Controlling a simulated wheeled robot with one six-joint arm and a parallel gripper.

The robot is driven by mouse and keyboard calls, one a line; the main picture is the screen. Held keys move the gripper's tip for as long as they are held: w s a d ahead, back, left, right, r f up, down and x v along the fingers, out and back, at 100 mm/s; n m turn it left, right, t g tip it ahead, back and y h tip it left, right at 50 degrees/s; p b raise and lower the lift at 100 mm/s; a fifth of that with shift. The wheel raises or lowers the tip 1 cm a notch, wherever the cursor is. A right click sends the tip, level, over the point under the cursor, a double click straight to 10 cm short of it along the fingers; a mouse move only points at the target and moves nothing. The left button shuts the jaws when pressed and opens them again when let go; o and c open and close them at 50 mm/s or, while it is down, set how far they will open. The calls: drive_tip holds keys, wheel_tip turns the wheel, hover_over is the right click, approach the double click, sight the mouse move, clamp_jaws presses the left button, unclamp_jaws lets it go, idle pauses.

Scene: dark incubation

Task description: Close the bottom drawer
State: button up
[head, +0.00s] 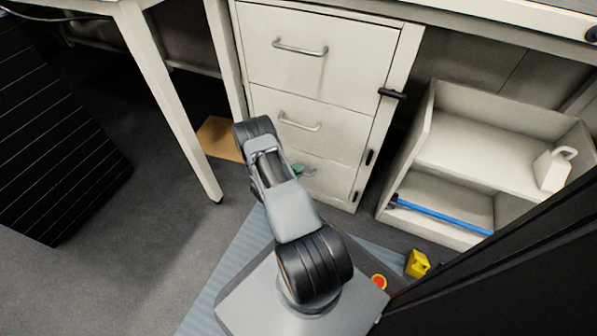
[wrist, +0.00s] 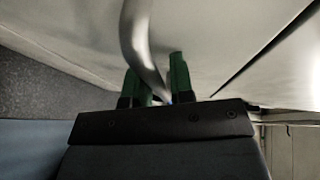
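The white cabinet (head: 395,70) has three stacked drawers with curved metal handles. The bottom drawer (head: 335,180) is partly hidden behind my arm. Its front looks about level with the drawers above, but I cannot tell exactly. My gripper (head: 299,171) is at the bottom drawer's front, mostly hidden by my arm, with a bit of green finger showing. In the wrist view, the two green fingers of my gripper (wrist: 155,85) stand apart, with the curved metal handle (wrist: 140,42) running between them. The pale drawer front (wrist: 220,40) is close beyond the fingers.
A white shelf unit (head: 470,150) with a blue rod (head: 440,214) stands right of the cabinet. A yellow object (head: 417,263) lies on the floor near my base. A white table leg (head: 170,100) stands to the left. Grey floor (head: 130,240) is open at the left front.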

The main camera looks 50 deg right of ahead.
drive_tip(key=shift+o, duration=1)
drive_tip(key=shift+a, duration=0.1)
drive_tip(key=p+v, duration=0.4)
drive_tip(key=v, duration=0.9)
drive_tip(key=shift+a+p, duration=0.3)
drive_tip(key=shift+a, duration=0.1)
drive_tip(key=shift+r, duration=0.1)
